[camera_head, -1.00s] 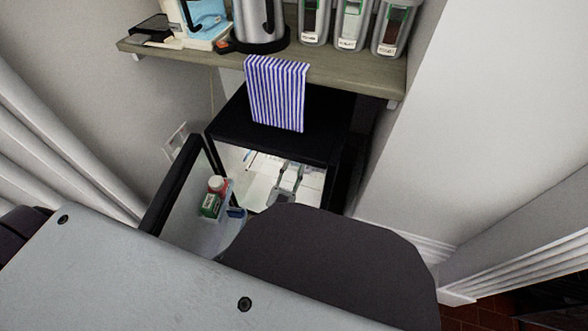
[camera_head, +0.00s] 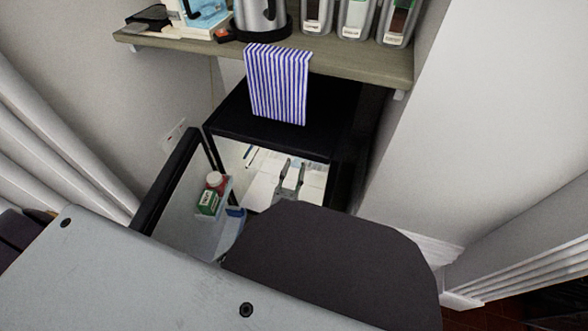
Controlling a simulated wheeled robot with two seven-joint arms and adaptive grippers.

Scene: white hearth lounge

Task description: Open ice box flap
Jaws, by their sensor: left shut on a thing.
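A small black fridge (camera_head: 268,133) stands under the shelf with its door (camera_head: 170,185) swung open to the left. Inside its lit white interior, the pale ice box flap (camera_head: 266,181) shows around my gripper. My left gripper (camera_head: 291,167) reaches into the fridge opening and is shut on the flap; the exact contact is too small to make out. The lower part of the interior is hidden behind my own arm. My right gripper is not in view.
A striped cloth (camera_head: 279,85) hangs from the wooden shelf (camera_head: 350,62) above. A kettle (camera_head: 262,20) and several canisters stand on it. A white wall (camera_head: 490,120) bounds the right side.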

